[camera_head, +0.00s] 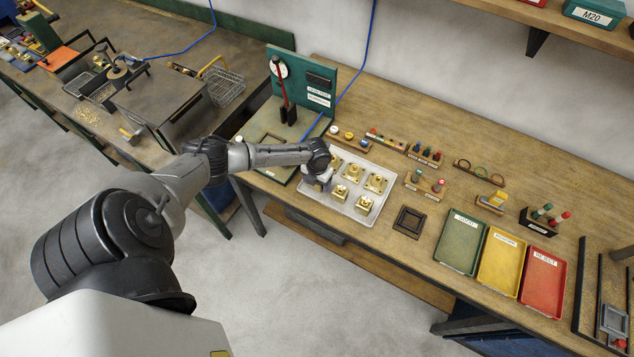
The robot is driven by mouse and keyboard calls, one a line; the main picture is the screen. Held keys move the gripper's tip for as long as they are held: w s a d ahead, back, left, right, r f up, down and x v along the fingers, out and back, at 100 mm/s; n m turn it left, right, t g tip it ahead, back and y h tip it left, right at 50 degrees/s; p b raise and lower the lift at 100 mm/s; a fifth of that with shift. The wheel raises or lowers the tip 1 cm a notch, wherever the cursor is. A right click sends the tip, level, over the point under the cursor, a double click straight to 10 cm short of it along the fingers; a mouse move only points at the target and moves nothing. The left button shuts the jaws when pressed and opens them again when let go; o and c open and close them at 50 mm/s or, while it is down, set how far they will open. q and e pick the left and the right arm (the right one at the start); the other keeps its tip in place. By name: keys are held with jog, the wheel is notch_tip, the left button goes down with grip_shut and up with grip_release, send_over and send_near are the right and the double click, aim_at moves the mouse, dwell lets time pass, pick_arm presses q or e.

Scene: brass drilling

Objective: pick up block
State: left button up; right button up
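Several brass blocks sit in a light grey tray (345,213) on the wooden bench. The ones I see clearly are a right-hand block (376,183), a middle block (352,172), a front-left block (341,191) and a front-right block (364,204). Another block (336,161) is partly hidden at the tray's back left. My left gripper (317,187) points down over the tray's left end. Its fingers are too small and covered to show whether it is open or shut, or whether a block is between them. My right gripper is not in view.
A green gauge stand (318,85) rises behind my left arm. Right of the tray are a dark square fixture (408,221) and green (460,242), yellow (501,262) and red (543,281) trays. Small racks (425,154) line the back. Bare wood lies between them.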

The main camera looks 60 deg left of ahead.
pick_arm(q)
jog(key=shift+r, duration=0.1)
jog(key=c, duration=1.1)
jog(key=shift+c, duration=0.2)
